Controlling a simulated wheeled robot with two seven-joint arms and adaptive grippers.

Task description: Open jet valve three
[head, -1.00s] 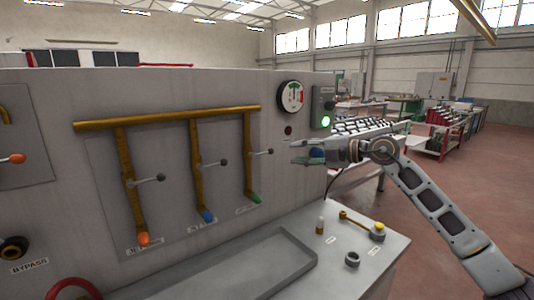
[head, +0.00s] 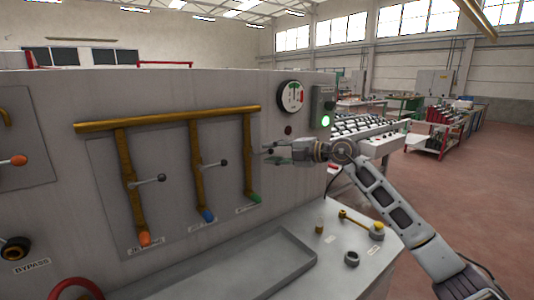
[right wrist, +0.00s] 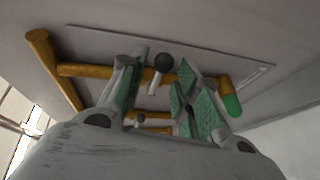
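Three brass pipes hang from a brass header (head: 170,119) on the grey machine front, with orange (head: 144,239), blue (head: 208,216) and green (head: 255,198) ends. Their labels are too small to read. My left gripper is not in view.
A pressure gauge (head: 291,96) and a control box with a lit green button (head: 325,121) are above right of my gripper.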

